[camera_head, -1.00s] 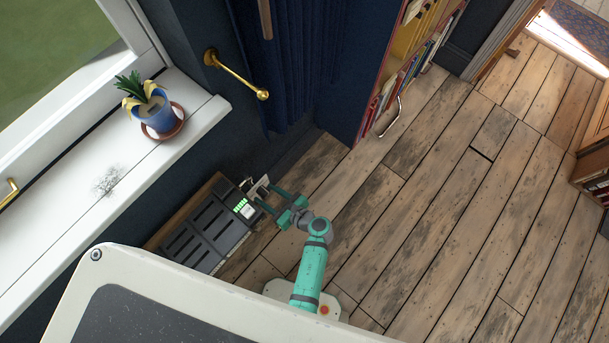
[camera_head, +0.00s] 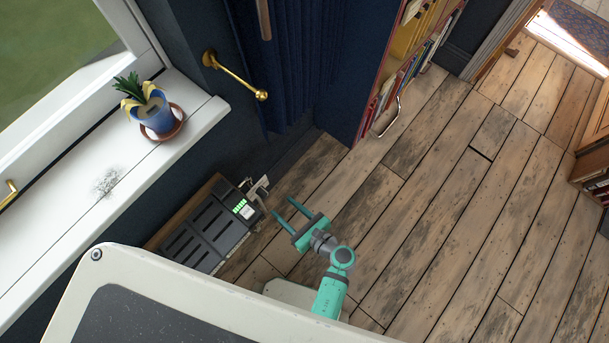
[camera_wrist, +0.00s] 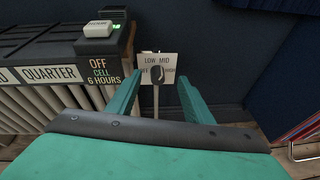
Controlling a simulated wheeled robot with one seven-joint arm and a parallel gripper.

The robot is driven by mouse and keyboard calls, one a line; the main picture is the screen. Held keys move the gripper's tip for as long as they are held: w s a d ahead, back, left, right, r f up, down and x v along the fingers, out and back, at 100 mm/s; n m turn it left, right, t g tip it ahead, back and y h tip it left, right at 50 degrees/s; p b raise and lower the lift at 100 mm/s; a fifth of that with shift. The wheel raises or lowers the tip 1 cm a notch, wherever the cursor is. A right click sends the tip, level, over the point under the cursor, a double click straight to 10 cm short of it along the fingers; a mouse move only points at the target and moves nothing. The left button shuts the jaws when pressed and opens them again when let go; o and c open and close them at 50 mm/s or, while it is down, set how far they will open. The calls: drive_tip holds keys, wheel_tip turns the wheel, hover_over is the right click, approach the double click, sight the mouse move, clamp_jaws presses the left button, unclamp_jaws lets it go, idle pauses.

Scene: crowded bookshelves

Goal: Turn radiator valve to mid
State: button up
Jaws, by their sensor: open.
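The radiator valve shows in the wrist view as a dark knob (camera_wrist: 157,73) in front of a pale dial plate (camera_wrist: 150,59). The plate reads LOW and MID along the top, with partly covered words below. The knob looks roughly upright, but I cannot tell its exact setting. In the head view the plate (camera_head: 259,187) is at the radiator's right end. My teal gripper (camera_head: 283,205) is open and empty, to the right of the valve and clear of it. In the wrist view its fingers (camera_wrist: 159,79) frame the knob from a distance.
The radiator (camera_head: 203,238) has a box with green lights (camera_head: 243,209) on top. A potted plant (camera_head: 153,112) stands on the white windowsill (camera_head: 80,190). A dark blue curtain (camera_head: 285,60) and bookshelf (camera_head: 415,70) are beyond. Wooden floor (camera_head: 440,220) is clear to the right.

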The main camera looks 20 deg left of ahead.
drive_tip(key=s+d+r+m+t+h, duration=0.1)
drive_tip(key=d+r+m+t, duration=0.1)
drive_tip(key=r+m, duration=0.4)
drive_tip(key=s+d+r+m+t+h, duration=0.1)
drive_tip(key=r+m+t, duration=0.4)
drive_tip(key=m, duration=0.5)
drive_tip(key=s+d+r+m+t+h, duration=0.2)
drive_tip(key=d+r+m+t+h, duration=0.1)
drive_tip(key=r+m, duration=0.5)
drive_tip(key=shift+d+r+m+t, duration=0.15)
drive_tip(key=shift+d+m+t, duration=0.25)
drive_tip(key=shift+d, duration=0.35)
